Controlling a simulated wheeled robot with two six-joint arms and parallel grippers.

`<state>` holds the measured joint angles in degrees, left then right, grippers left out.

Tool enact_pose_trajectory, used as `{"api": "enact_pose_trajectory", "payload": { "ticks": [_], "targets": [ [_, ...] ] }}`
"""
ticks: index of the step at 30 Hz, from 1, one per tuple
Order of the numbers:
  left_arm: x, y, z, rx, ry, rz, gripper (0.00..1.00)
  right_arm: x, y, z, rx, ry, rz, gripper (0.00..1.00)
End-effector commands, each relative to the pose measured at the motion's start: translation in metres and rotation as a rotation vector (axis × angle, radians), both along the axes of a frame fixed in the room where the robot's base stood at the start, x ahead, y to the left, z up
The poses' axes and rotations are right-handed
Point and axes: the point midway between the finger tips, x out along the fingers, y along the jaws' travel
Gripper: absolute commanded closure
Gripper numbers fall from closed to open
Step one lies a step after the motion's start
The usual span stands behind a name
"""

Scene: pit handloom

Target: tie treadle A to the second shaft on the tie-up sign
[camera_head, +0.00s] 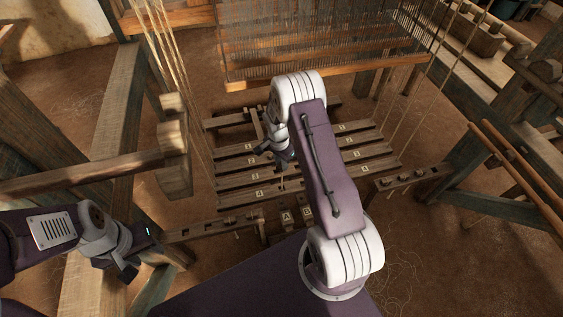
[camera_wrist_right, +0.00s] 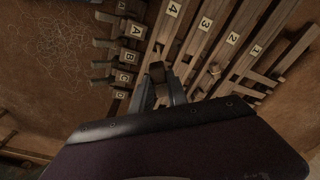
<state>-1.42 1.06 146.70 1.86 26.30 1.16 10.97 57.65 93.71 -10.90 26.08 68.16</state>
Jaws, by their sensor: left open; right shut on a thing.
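My right gripper (camera_head: 273,153) is low over the numbered slats, shut on what looks like a thin cord (camera_head: 283,182); the held end is mostly hidden. The jaws show in the right wrist view (camera_wrist_right: 167,78), beside slat 4 (camera_wrist_right: 173,9). Slat 2 (camera_wrist_right: 232,38) lies beyond slat 3 (camera_wrist_right: 206,24); slat 1 (camera_wrist_right: 256,50) is beyond it. Treadle A (camera_wrist_right: 136,31) has its label on a short dark block, which also shows in the head view (camera_head: 286,215). My left gripper (camera_head: 125,266) is open and empty at lower left. The tie-up sign is not in view.
Treadles B (camera_wrist_right: 130,56), C (camera_wrist_right: 125,78) and D (camera_wrist_right: 120,95) stand beside A. The warp and its wooden bar (camera_head: 320,68) hang behind the slats. A timber post and a wooden beam (camera_head: 90,173) stand near my left arm. A pegged rail (camera_head: 405,180) is at right.

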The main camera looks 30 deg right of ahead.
Motion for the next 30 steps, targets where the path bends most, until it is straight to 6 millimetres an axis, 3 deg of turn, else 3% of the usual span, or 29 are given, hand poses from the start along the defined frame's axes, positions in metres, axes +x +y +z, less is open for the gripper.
{"api": "enact_pose_trajectory", "payload": {
  "ticks": [30],
  "targets": [
    [0.0,0.0,-0.073,0.0,0.0,0.0,0.56,0.0,0.0,-0.088,0.0,-0.001,0.0,1.0]
  ]
}}
